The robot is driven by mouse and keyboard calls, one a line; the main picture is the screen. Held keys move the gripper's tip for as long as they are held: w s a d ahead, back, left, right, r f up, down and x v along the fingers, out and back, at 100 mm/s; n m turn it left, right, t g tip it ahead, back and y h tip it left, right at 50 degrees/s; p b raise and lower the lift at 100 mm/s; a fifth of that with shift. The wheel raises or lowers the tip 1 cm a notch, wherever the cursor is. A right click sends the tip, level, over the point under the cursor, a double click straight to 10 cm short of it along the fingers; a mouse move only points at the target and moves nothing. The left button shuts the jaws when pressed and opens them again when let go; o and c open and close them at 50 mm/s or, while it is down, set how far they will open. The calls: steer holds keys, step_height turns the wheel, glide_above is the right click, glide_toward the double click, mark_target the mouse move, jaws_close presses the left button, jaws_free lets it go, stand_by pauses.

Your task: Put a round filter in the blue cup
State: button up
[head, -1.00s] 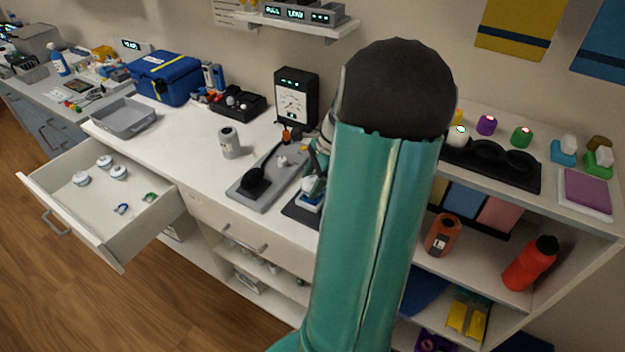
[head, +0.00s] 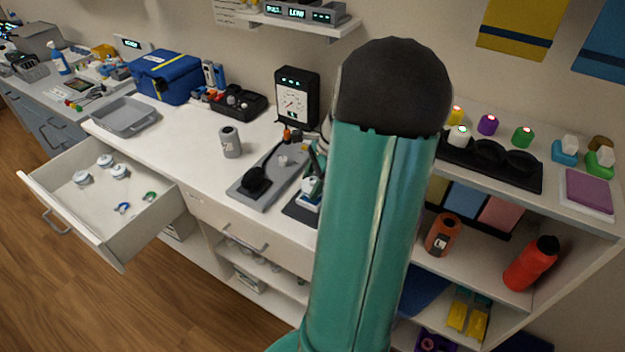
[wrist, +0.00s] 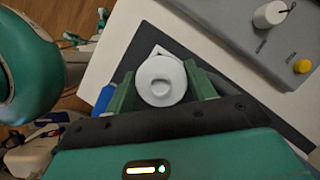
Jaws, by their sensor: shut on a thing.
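In the wrist view, my gripper (wrist: 160,92) has its two green fingers closed on the sides of a round white filter (wrist: 161,80) with a raised centre. It is over a dark mat (wrist: 150,42) on the white counter. A blue piece (wrist: 104,99) shows just left of the left finger; I cannot tell if it is the blue cup. In the head view, my arm hides most of the gripper, and a white and blue shape (head: 309,194) shows beside it on the mat. More round white pieces (head: 119,172) lie in the open drawer.
A grey cylinder (head: 230,142), a black gauge box (head: 296,97) and a grey tray (head: 124,117) are on the counter. The open drawer (head: 62,208) juts out at the left. Bare counter lies between tray and cylinder.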

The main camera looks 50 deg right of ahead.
steer(key=shift+f, duration=1.05)
steer(key=o, duration=1)
steer(key=shift+o, duration=0.2)
steer(key=shift+r, duration=0.15)
steer(key=v, duration=1.3)
steer(key=shift+r, duration=0.3)
